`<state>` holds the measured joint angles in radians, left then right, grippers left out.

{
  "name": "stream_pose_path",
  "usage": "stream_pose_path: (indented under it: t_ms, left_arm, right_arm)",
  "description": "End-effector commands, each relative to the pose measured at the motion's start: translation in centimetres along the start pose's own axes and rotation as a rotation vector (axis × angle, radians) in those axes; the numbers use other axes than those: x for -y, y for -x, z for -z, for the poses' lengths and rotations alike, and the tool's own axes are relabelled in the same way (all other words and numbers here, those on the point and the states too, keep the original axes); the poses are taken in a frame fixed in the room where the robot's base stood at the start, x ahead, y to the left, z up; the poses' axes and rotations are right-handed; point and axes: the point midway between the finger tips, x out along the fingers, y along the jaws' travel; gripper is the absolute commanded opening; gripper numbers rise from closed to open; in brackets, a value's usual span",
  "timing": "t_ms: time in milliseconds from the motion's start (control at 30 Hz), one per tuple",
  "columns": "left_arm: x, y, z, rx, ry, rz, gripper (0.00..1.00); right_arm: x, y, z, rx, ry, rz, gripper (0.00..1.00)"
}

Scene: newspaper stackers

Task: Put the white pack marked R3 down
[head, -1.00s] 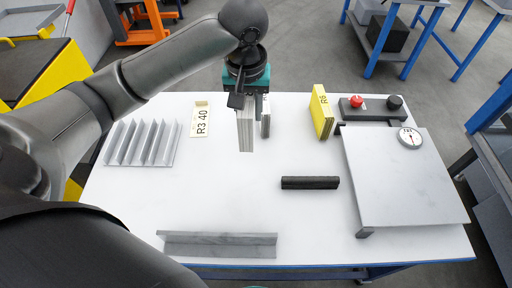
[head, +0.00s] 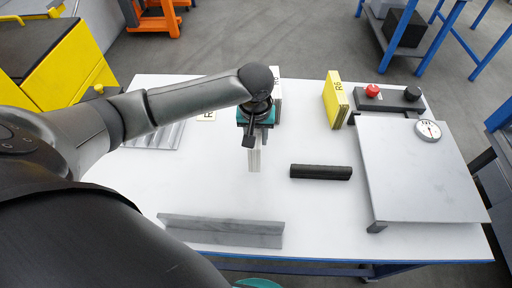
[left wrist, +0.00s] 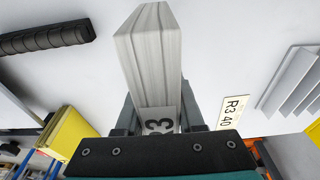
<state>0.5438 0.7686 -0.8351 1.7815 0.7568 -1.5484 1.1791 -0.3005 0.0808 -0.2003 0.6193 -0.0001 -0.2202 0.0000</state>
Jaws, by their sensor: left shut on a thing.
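My left gripper (head: 254,142) points down over the table and is shut on the white pack marked R3 (head: 254,160), which hangs below it. In the left wrist view the pack (left wrist: 150,50) stands between the two fingers (left wrist: 158,118). A "3" shows on its near end and the rest of the mark is partly hidden. I cannot tell whether its lower end touches the table. A plate reading R3 40 (left wrist: 234,110) lies flat on the table; in the head view my arm partly covers it. My right gripper is not in view.
Another white pack (head: 278,95) stands behind my gripper. A yellow pack (head: 336,98) stands right of it. A black bar (head: 320,172), grey angle piece (head: 222,231), slotted rack (head: 150,136) and raised grey plate (head: 425,175) surround clear white table (head: 225,190).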

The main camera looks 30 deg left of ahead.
Motion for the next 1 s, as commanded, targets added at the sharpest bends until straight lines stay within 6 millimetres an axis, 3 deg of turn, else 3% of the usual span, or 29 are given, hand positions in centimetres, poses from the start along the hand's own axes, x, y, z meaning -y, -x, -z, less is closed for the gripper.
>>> stream_pose_path:
  t_ms: [300, 667, 700, 933, 1000]
  left_arm:
    - [0.0, -4.0, -0.6, 0.0, 0.0, 0.001, 0.0]
    - [0.0, -4.2, -0.7, 0.0, 0.0, -0.001, 0.0]
    - [0.0, -4.3, -0.7, 0.001, 0.0, 0.0, 0.41]
    - [0.0, -4.3, -0.7, 0.001, 0.0, 0.001, 0.67]
    - [0.0, -4.3, -0.7, 0.001, 0.0, 0.001, 0.67]
  right_arm:
    - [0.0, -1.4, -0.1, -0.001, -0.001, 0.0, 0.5]
    - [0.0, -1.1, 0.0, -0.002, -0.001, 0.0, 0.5]
    - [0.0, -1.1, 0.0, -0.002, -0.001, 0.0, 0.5]
    - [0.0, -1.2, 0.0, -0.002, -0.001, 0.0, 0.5]
    - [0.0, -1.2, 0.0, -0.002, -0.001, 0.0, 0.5]
